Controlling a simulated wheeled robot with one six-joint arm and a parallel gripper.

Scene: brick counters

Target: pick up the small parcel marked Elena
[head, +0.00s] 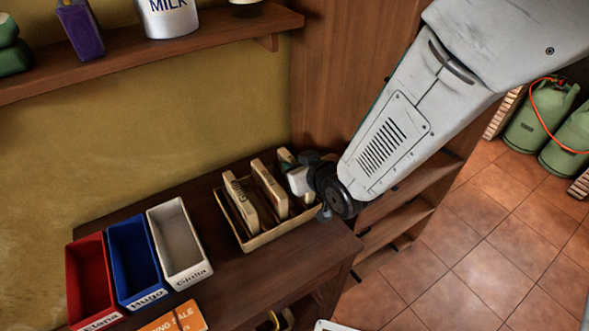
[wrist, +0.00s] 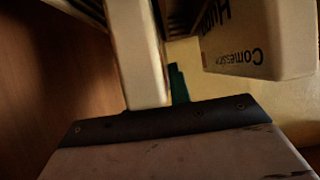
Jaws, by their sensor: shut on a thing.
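Several pale parcels stand upright in a shallow wooden crate (head: 255,242) on the brown counter. The left parcel (head: 241,203) and the middle parcel (head: 270,189) stand free of my gripper. My gripper (head: 299,178) is at the crate's right end, shut on the rightmost parcel (head: 287,158), which it largely hides. In the wrist view a pale upright edge (wrist: 140,55), seemingly the held parcel, rises from the gripper. Beside it a parcel (wrist: 258,48) shows upside-down print, apparently "Hugo" and "Comessa". I cannot read the name on the held parcel, nor tell whether it is lifted.
A red bin marked Elena (head: 90,278), a blue bin marked Hugo (head: 135,260) and a white bin (head: 180,242) stand left of the crate. An orange sign (head: 176,318) lies in front. A shelf (head: 150,60) with a milk can (head: 168,18) hangs above.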

